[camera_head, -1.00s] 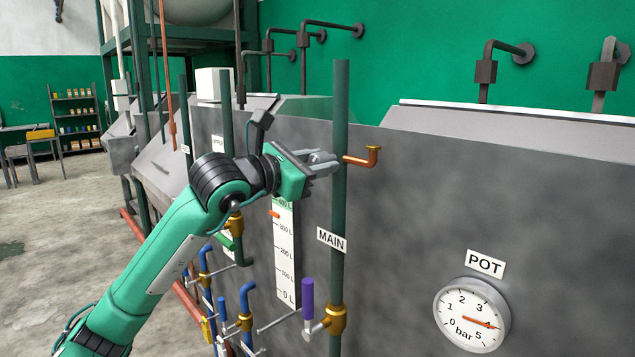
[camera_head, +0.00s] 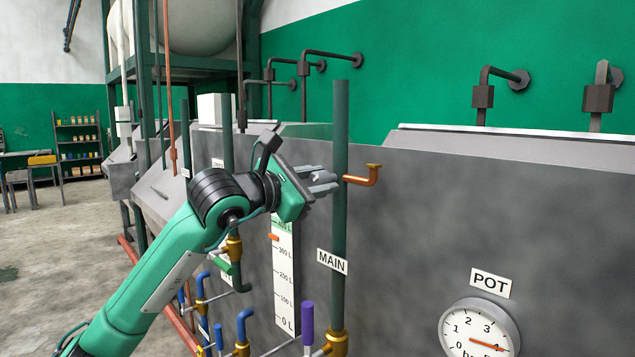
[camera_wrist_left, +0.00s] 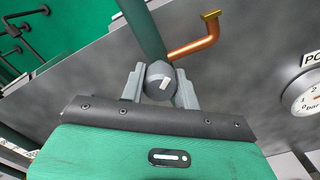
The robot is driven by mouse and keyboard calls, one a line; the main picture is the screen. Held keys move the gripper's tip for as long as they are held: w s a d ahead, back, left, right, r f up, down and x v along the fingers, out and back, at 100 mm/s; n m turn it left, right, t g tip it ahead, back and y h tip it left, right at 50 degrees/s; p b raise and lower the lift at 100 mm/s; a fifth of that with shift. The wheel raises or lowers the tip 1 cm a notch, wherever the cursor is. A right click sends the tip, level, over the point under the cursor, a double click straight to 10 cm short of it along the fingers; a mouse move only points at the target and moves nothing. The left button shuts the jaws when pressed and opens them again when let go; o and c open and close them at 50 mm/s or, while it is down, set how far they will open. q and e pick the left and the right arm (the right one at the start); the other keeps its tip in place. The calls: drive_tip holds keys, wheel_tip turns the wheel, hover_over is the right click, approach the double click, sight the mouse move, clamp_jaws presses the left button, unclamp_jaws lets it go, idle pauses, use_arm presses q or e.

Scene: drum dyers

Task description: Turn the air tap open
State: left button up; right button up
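My left gripper (camera_head: 322,182) is at the green upright pipe (camera_head: 340,135), beside its copper spout (camera_head: 364,175). In the left wrist view, the two grey fingers (camera_wrist_left: 161,88) stand apart on either side of a round grey knob (camera_wrist_left: 158,76) with a white mark. I cannot tell whether they press on it. The knob is in front of the pipe; no label shows whether it is the air tap. My right gripper is not in view.
A round "POT" gauge (camera_head: 479,331) is on the grey tank wall (camera_head: 430,240). Several blue-handled valves (camera_head: 243,322) crowd the lower left. Open floor (camera_head: 60,250) lies at the left.

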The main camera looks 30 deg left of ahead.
use_arm(q)
drive_tip(key=o, duration=0.4)
drive_tip(key=shift+s+a, duration=0.15)
drive_tip(key=shift+s, duration=0.2)
drive_tip(key=b+v, duration=0.1)
drive_tip(key=v, duration=0.1)
drive_tip(key=shift+s+a+f+b, duration=0.2)
drive_tip(key=shift+s+b, duration=0.1)
drive_tip(key=shift+b, duration=0.1)
drive_tip(key=b, duration=0.4)
approach(313, 184)
drive_tip(key=v, duration=0.2)
drive_tip(key=shift+s+a+r, duration=0.15)
drive_tip(key=shift+s+r, duration=0.05)
drive_tip(key=shift+s, duration=0.1)
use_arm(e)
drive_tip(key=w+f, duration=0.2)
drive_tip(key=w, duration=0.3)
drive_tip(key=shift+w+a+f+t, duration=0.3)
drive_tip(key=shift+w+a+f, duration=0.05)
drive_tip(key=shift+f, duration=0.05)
